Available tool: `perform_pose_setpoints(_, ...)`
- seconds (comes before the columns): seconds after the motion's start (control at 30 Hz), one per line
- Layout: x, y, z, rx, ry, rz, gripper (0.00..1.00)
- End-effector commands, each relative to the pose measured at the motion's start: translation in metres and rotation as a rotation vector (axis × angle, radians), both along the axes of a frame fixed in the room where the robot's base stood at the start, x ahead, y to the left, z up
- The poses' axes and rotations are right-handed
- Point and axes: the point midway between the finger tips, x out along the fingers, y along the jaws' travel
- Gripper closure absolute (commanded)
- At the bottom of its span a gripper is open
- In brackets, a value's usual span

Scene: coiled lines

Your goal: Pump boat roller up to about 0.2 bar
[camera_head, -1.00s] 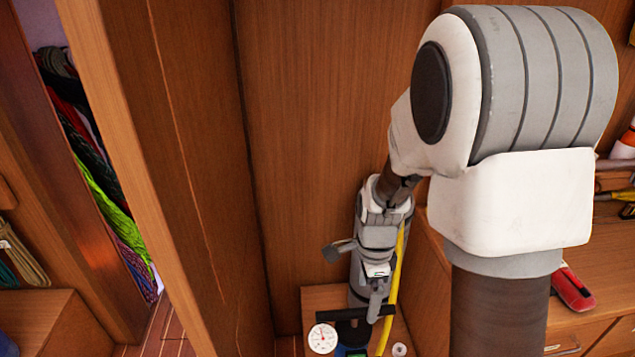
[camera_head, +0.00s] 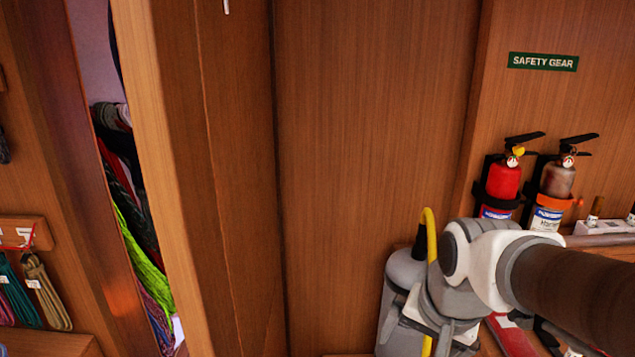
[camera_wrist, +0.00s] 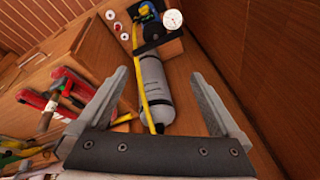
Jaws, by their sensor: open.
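The grey cylinder that looks like the boat roller (camera_wrist: 154,88) lies between my spread fingers in the wrist view. It also shows in the head view (camera_head: 399,280), partly hidden by my arm. A yellow hose (camera_wrist: 140,88) runs along it. Past its far end are the pump's black bar handle (camera_wrist: 158,42) and blue part (camera_wrist: 149,10), with a round white gauge (camera_wrist: 173,19) beside them; its reading is too small to tell. My gripper (camera_wrist: 158,73) is open and empty, one finger to each side of the cylinder. I cannot tell whether it touches.
A wooden wall (camera_wrist: 245,65) stands close on the right. In the head view, two extinguishers (camera_head: 503,183) (camera_head: 557,181) hang at right, and coiled lines (camera_head: 142,250) fill a locker at left.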

Motion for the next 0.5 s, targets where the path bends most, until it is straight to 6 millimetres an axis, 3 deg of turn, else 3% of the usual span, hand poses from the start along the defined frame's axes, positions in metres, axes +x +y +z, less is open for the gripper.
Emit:
perform_pose_setpoints(0.2, -0.031, -0.001, 0.026, -0.109, -0.097, 0.237, 0.00)
perform_pose_setpoints(0.5, -0.058, -0.002, 0.040, -0.227, -0.162, 0.436, 0.00)
